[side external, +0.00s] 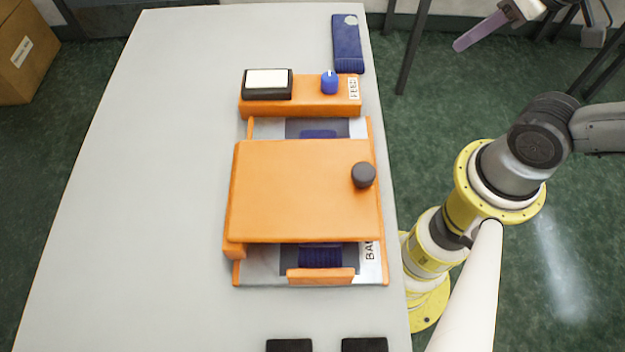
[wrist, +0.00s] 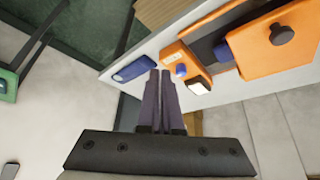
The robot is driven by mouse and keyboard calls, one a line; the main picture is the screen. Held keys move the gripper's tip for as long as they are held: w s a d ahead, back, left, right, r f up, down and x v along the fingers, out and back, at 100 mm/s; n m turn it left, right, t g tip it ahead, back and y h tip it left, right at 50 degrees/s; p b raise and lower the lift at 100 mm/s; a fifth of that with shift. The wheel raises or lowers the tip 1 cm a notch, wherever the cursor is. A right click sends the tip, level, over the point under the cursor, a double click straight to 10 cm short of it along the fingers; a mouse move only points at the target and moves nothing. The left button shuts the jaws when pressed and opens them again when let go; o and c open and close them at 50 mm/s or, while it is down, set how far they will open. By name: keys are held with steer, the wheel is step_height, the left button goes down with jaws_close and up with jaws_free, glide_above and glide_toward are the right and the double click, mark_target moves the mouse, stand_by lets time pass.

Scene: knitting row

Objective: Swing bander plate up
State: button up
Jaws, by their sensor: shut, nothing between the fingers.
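The bander plate (side external: 300,190) is a broad orange plate with a dark round knob (side external: 363,175) near its right edge. It looks to lie down over the bander, with dark blue cloth (side external: 320,256) partly visible beneath it. The plate also shows at the upper right of the wrist view (wrist: 275,45), with its knob (wrist: 281,34). My gripper (wrist: 158,76) is shut and empty in the wrist view. In the side view only a purple finger part (side external: 481,31) shows at the top right, off the table and well away from the plate.
An orange box with a blue knob (side external: 329,83) and a white-topped black block (side external: 267,81) stands behind the plate. A folded blue cloth (side external: 346,44) lies at the back right. Two black pads (side external: 289,345) lie at the front. The table's left side (side external: 130,180) is clear.

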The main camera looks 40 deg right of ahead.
steer(key=shift+o, duration=1.2)
steer(key=shift+s, duration=0.1)
steer(key=o, duration=0.7)
steer(key=shift+w+a+r+g+y, duration=0.3)
steer(key=shift+w+a+r+g, duration=0.2)
steer(key=shift+w+a+r, duration=0.5)
steer(key=shift+o, duration=0.7)
steer(key=w+a+n+g, duration=0.2)
steer(key=a+n, duration=0.1)
steer(key=a, duration=0.4)
steer(key=shift+w+f, duration=0.25)
steer(key=shift+w, duration=0.1)
steer(key=n+g, duration=0.3)
steer(key=n, duration=0.3)
glide_above(364, 171)
step_height(364, 171, down, 5)
steer(key=shift+w+d+r, duration=0.15)
steer(key=shift+s+a+f, duration=0.2)
steer(key=shift+f, duration=0.25)
step_height(364, 171, down, 9)
steer(key=shift+f, duration=0.1)
